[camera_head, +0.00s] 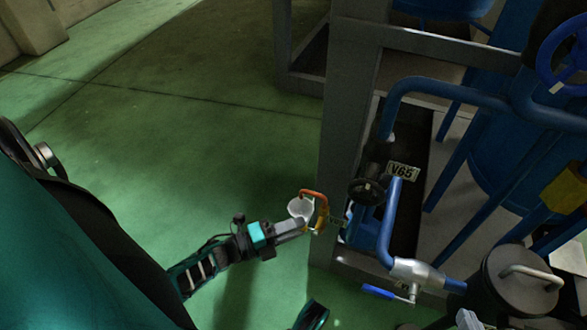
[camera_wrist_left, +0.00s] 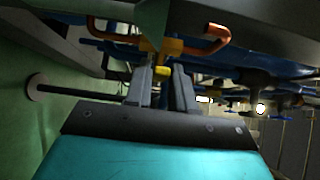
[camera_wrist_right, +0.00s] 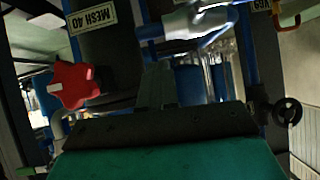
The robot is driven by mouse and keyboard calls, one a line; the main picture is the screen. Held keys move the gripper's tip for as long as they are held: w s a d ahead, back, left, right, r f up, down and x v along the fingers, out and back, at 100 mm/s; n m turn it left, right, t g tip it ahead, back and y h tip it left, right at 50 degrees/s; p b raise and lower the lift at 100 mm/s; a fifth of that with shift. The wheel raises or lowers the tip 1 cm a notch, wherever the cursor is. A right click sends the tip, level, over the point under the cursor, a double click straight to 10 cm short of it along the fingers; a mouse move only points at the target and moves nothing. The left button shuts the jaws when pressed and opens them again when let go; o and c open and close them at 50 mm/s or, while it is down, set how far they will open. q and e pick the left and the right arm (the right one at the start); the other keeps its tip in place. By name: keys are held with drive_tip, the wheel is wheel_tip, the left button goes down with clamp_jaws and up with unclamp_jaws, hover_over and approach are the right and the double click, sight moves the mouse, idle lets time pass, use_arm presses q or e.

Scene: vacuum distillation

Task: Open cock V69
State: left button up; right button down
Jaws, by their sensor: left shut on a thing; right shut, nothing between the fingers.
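A cock with an orange bent handle (camera_head: 313,194) and yellow body sits at the left side of the grey frame in the head view. In the left wrist view the yellow part (camera_wrist_left: 162,72) is between the fingers (camera_wrist_left: 160,90), below the orange handle (camera_wrist_left: 205,38). In the right wrist view my right gripper (camera_wrist_right: 160,85) is shut and empty, below a silver valve body (camera_wrist_right: 198,20).
A V65 tag (camera_head: 402,171) hangs beside a dark handwheel (camera_head: 366,191). A silver valve (camera_head: 415,270) with a blue lever (camera_head: 378,292) stands lower right. A red knob (camera_wrist_right: 74,84) is left in the right wrist view. Green floor (camera_head: 190,130) is free at left.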

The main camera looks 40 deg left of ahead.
use_arm(q)
clamp_jaws()
